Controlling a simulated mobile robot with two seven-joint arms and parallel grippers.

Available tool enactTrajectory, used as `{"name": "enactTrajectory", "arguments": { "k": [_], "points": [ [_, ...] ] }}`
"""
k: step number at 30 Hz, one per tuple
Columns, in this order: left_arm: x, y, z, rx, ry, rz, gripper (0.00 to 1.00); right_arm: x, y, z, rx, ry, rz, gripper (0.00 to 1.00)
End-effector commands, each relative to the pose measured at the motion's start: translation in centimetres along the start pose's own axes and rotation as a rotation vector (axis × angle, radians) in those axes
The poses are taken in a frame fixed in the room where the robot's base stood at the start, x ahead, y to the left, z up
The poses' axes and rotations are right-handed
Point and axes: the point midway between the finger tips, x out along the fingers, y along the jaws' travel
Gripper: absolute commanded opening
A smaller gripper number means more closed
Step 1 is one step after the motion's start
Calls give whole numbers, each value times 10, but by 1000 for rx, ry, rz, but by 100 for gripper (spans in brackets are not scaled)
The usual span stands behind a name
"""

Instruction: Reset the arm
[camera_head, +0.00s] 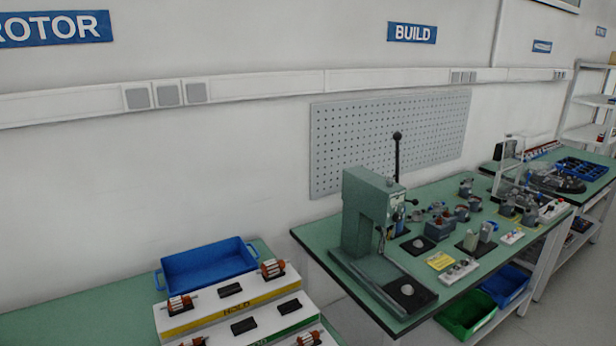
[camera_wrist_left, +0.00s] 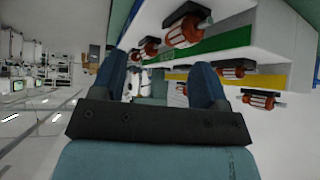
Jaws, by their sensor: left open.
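My left gripper (camera_wrist_left: 160,85) shows in the left wrist view with its two blue fingers apart and nothing between them. The tiered rotor stand with yellow and green strips (camera_wrist_left: 272,52) is beyond and beside it, with several copper-coloured rotors (camera_wrist_left: 232,72) on it. In the head view neither gripper nor arm shows. There the same rotor stand (camera_head: 215,312) is at the bottom, with a rotor (camera_head: 180,304) at its left and another (camera_head: 273,268) at its right. My right gripper is in no view.
A blue bin (camera_head: 208,268) sits on the green bench (camera_head: 80,315) behind the stand. To the right, a second bench (camera_head: 320,240) carries a green press (camera_head: 368,215) with a tall lever and several small motor parts. Green (camera_head: 466,315) and blue (camera_head: 506,285) bins stand below it. A gap separates the benches.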

Motion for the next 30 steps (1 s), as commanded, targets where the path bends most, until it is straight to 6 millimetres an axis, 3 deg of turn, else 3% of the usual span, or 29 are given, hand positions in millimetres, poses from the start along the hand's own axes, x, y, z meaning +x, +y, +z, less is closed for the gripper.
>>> {"name": "enactTrajectory", "arguments": {
  "k": [1,6,12,18,30],
  "points": [
    [7,28,11,-50,36,-14,68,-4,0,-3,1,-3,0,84],
    [13,93,45,-188,150,-122,68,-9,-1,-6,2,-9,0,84],
    [-4,148,80,-304,233,-250,68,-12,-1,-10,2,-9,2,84],
    [-18,171,98,-342,259,-315,68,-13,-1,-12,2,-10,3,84],
    [-19,173,99,-344,262,-321,68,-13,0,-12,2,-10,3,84]
  ]
}}
